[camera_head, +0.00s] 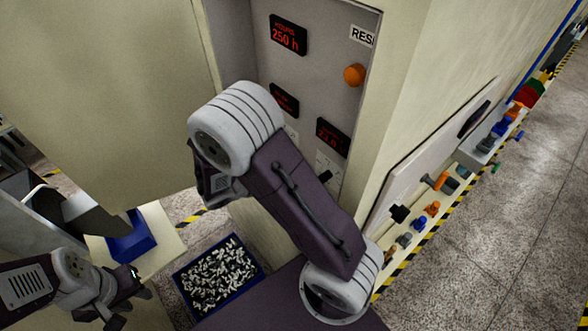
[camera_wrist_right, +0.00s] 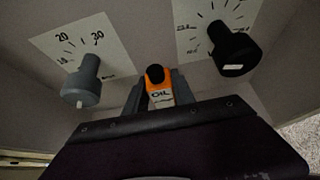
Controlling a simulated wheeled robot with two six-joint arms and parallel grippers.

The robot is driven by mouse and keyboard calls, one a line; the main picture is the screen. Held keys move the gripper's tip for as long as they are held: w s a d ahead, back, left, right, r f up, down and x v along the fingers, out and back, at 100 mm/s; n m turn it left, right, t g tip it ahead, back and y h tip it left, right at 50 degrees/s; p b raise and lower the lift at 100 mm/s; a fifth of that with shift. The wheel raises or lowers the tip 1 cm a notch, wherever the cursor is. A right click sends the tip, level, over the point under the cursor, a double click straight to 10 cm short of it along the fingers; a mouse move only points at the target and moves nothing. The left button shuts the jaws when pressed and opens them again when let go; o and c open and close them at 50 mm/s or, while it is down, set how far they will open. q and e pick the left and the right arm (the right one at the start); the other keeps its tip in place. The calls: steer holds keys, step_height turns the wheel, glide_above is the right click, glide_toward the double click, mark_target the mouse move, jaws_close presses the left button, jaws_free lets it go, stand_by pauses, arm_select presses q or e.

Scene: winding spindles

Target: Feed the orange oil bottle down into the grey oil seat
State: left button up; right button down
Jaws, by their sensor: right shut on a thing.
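The orange oil bottle (camera_wrist_right: 161,97) with a black cap and an OIL label shows in the right wrist view. My right gripper (camera_wrist_right: 157,88) is shut on it, with a grey finger on each side. The lower part of the bottle is hidden behind the dark gripper body. In the head view my right arm covers the bottle and the gripper. I cannot make out the grey oil seat in either view. My left gripper (camera_head: 128,302) is at the lower left of the head view, open and empty, away from the bottle.
A grey knob (camera_wrist_right: 82,84) and a black knob (camera_wrist_right: 235,54) stick out of the panel on either side of the bottle. The panel has red displays (camera_head: 288,35) and an orange button (camera_head: 354,75). A blue bin (camera_head: 184,281) of pale pieces stands below.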

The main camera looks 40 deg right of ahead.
steer(key=f+b, duration=0.1)
steer(key=f, duration=0.1)
steer(key=a+f+b, duration=0.1)
steer(key=f+b, duration=0.1)
steer(key=shift+f, duration=0.1)
steer(key=shift+d, duration=0.3)
steer(key=shift+a, duration=0.2)
steer(key=shift+d, duration=0.15)
stand_by(0.4)
steer(key=shift+f+b, duration=1.05)
steer(key=shift+f, duration=0.55)
stand_by(0.4)
